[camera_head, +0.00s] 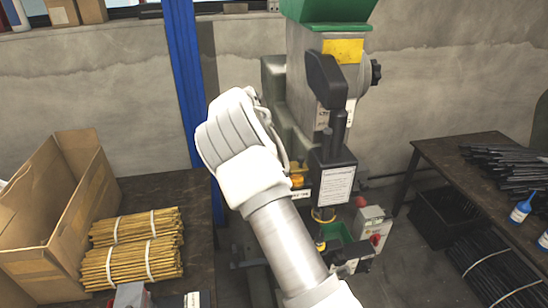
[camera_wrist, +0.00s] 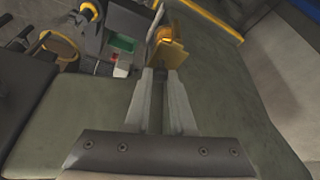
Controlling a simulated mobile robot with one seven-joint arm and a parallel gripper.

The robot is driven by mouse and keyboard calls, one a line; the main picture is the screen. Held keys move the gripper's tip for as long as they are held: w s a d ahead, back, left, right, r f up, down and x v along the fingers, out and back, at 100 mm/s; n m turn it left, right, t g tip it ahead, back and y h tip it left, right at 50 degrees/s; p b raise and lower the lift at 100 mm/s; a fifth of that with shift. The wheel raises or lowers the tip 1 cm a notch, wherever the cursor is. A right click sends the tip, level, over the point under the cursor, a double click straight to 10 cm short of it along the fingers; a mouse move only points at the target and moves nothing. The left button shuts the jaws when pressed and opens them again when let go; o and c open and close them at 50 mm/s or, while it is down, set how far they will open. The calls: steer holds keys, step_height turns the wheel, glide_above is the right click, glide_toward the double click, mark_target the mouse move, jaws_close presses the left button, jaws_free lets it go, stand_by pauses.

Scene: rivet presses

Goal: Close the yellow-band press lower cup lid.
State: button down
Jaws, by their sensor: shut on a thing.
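The press (camera_head: 308,85) with a yellow band (camera_head: 343,51) stands in the middle of the head view, under a green hopper. In the wrist view, a yellow lid-like flap (camera_wrist: 170,54) is at the tips of my gripper (camera_wrist: 161,72). The fingers are close together and shut on this flap, which stands tilted; whether it is fully open cannot be told. In the head view my white wrist hides the fingertips; a small yellow part (camera_head: 297,181) shows just right of it. A yellow-rimmed round part (camera_wrist: 60,46) shows at upper left in the wrist view.
A dark bench at left holds a cardboard box (camera_head: 45,215) and bundled yellow rods (camera_head: 135,240). A blue post (camera_head: 184,85) rises behind my arm. A control box with red buttons (camera_head: 372,222) is right of the press. Another table with black rods (camera_head: 505,170) stands at right.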

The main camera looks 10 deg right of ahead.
stand_by(0.3)
steer(key=c, duration=0.8)
jaws_free()
steer(key=shift+o, duration=0.2)
steer(key=b+v, duration=0.1)
steer(key=v, duration=1.6)
steer(key=shift+r, duration=0.25)
steer(key=s+d+r+n+t+y+b, duration=0.1)
steer(key=s+d+r+n+y, duration=0.2)
steer(key=s, duration=0.5)
steer(key=s+d+r+n+y+b, duration=0.15)
steer(key=s+d, duration=0.25)
steer(key=s, duration=0.5)
steer(key=s+a+f+n+t, duration=0.1)
steer(key=s+f+n, duration=0.1)
steer(key=s, duration=0.5)
steer(key=s+a+f+n+t, duration=0.1)
steer(key=s+f+n, duration=0.2)
steer(key=s, duration=0.5)
steer(key=s+f+n+b, duration=0.1)
steer(key=s+f+n, duration=0.2)
steer(key=s, duration=0.4)
steer(key=shift+s+a+n+t, duration=0.4)
steer(key=shift+n, duration=0.15)
